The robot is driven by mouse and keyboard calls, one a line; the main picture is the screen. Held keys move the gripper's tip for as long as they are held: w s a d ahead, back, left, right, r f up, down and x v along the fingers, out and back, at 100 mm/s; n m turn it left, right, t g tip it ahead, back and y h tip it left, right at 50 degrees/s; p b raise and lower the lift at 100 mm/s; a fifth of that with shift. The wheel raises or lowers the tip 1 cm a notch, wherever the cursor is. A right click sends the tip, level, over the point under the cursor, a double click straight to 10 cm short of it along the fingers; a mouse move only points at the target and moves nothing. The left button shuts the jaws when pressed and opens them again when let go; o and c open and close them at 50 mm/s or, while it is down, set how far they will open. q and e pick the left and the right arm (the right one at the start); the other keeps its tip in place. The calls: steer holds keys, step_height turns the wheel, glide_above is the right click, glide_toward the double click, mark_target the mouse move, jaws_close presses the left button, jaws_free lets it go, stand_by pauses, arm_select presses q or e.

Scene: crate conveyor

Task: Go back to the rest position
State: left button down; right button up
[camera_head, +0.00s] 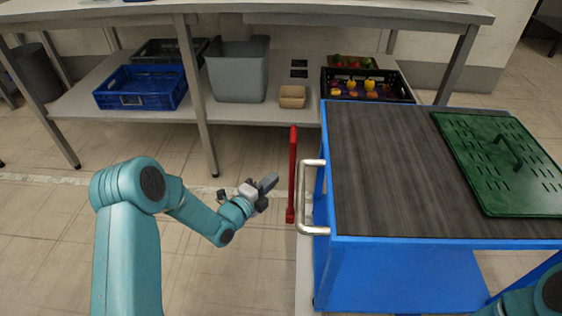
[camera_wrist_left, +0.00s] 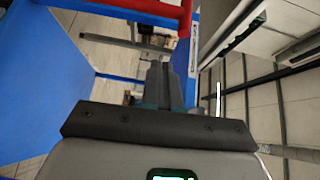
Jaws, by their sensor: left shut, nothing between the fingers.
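My left gripper (camera_head: 268,184) is in the middle of the head view, shut and empty. It is in the air just left of a red upright bar (camera_head: 293,175) and the silver handle (camera_head: 312,197) of a blue cart (camera_head: 400,274). It looks apart from both. In the left wrist view my left gripper's fingers (camera_wrist_left: 158,80) are together, with a red bar (camera_wrist_left: 150,8) above them. My right gripper is not in view. Only a piece of my right arm shows at the lower right of the head view.
The cart's dark top (camera_head: 385,170) carries a green slotted lid (camera_head: 510,175). Behind stands a metal table (camera_head: 240,8). Its lower shelf holds a blue crate (camera_head: 142,88), a grey bin (camera_head: 237,70), a small brown box (camera_head: 292,96) and a dark crate (camera_head: 367,86) with colourful items. Floor at left is clear.

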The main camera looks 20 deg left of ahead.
arm_select(q)
steer(key=s+d+f+n+g, duration=0.7)
steer(key=s+d+f, duration=0.2)
steer(key=s+f, duration=0.3)
steer(key=s+d+f+n+g+y, duration=0.1)
steer(key=s+f+n+g, duration=0.3)
steer(key=s+n, duration=0.5)
steer(key=s+f+n+g, duration=0.2)
steer(key=s+n+g, duration=0.3)
steer(key=s+n, duration=0.45)
step_height(320, 180, up, 32)
steer(key=s+d+m+p, duration=0.1)
steer(key=s+m+p, duration=0.1)
steer(key=p, duration=3)
steer(key=shift+s+f, duration=0.15)
steer(key=shift+s, duration=0.05)
steer(key=shift+f, duration=0.1)
